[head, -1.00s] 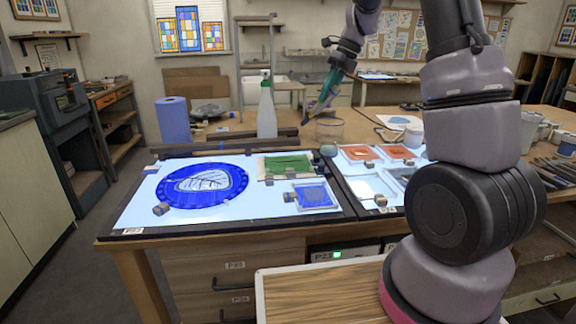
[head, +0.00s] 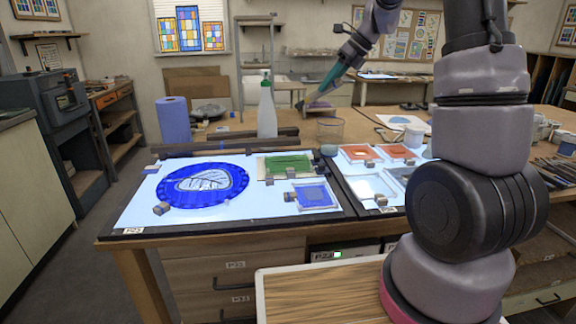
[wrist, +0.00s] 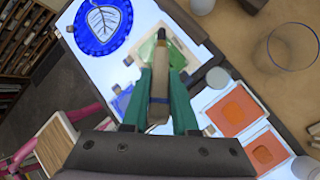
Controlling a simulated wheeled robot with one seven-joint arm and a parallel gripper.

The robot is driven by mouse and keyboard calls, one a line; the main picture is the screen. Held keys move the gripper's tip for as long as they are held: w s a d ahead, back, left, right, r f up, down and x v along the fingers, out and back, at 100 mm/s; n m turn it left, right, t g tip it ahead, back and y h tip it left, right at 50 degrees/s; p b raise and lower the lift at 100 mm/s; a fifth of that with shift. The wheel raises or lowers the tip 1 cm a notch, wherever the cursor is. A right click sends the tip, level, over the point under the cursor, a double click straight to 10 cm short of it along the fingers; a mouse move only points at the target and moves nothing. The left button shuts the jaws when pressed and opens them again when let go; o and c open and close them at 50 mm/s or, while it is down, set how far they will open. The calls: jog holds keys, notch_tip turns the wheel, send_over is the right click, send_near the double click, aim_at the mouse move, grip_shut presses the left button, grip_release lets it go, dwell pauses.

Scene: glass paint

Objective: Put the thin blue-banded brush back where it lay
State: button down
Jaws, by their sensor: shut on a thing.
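My gripper (head: 320,92) is raised over the back of the light table in the head view, near the glass jar. In the wrist view its two green fingers (wrist: 162,82) are shut on the thin brush (wrist: 159,88). The brush has a pale wooden body, a blue band (wrist: 165,101) between the fingers and a dark end (wrist: 161,37) pointing away from the wrist. In the head view only the dark end of the brush (head: 299,105) shows clearly; it tilts down to the left, clear of the table. The spot where it lay cannot be told.
The lit table (head: 130,213) holds a round blue glass piece (head: 170,186), a green pane (head: 288,164) and a small blue pane (head: 314,195). Orange panes (head: 360,153) lie to the right. A spray bottle (head: 267,112), clear glass jar (head: 330,130) and blue roll (head: 174,122) stand behind. Several brushes (head: 555,170) lie far right.

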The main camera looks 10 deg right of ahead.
jog(key=shift+d+n+t+y, duration=0.1)
jog(key=shift+n+t+y, duration=0.4)
jog(key=shift+t+y, duration=0.15)
jog(key=shift+n+t+y, duration=0.4)
jog(key=shift+t+y, duration=0.15)
jog(key=shift+f+n+t+y, duration=0.1)
jog(key=shift+n+t+y, duration=0.3)
jog(key=shift+t+y, duration=0.15)
jog(key=shift+n+t+y, duration=0.35)
jog(key=shift+n+y, duration=0.15)
jog(key=shift+y, duration=0.25)
jog(key=shift+w, duration=0.1)
